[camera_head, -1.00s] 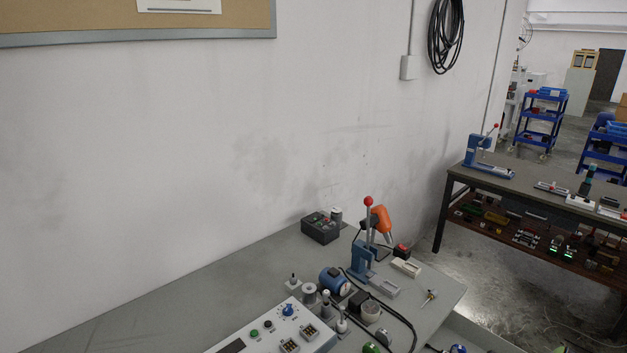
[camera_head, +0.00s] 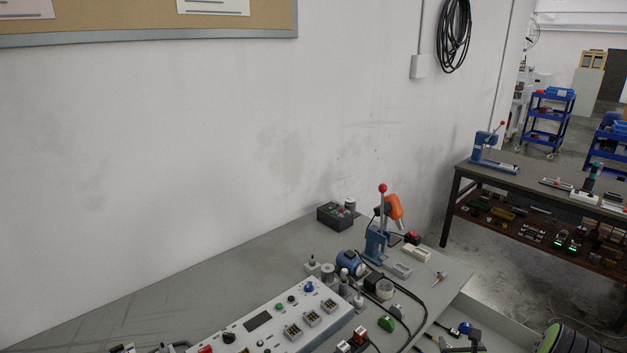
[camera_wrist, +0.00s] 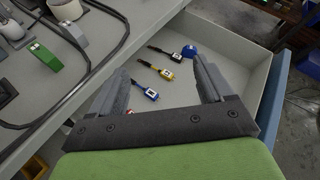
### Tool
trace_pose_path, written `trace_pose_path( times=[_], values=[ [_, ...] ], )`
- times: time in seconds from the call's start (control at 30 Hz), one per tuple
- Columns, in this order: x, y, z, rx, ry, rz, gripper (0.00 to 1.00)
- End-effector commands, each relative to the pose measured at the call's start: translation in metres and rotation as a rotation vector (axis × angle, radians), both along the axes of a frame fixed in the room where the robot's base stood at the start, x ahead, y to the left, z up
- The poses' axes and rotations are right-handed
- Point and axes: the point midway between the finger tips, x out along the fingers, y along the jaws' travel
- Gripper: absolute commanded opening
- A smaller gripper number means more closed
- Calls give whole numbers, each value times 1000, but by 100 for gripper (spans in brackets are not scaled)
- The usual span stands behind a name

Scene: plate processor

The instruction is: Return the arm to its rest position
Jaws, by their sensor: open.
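My gripper (camera_wrist: 168,92) shows in the wrist view with its two grey fingers spread wide apart and nothing between them. It is above an open drawer (camera_wrist: 225,55) that holds several small tools with black, yellow and blue parts. A green block (camera_wrist: 45,57) lies on the bench to the left of my gripper. In the head view I cannot make out my gripper clearly.
The bench (camera_head: 262,255) carries a white control box (camera_head: 270,318), a blue press with a red knob (camera_head: 377,240) and black cables. The open drawer (camera_head: 497,318) juts out at the lower right. A second bench (camera_head: 520,172) stands beyond.

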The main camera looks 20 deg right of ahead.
Motion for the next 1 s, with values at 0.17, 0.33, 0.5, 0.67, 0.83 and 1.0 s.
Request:
trace_pose_path(
  times=[0.17,0.33,0.5,0.67,0.83,1.0],
  values=[
    [33,37,36,-169,113,238,80],
    [60,94,80,-414,258,546,80],
    [65,187,138,-817,452,978,80],
    [22,275,189,-1268,632,1394,80],
    [-62,339,225,-1712,762,1761,80],
    [-159,368,236,-2080,794,2058,80]
  ],
)
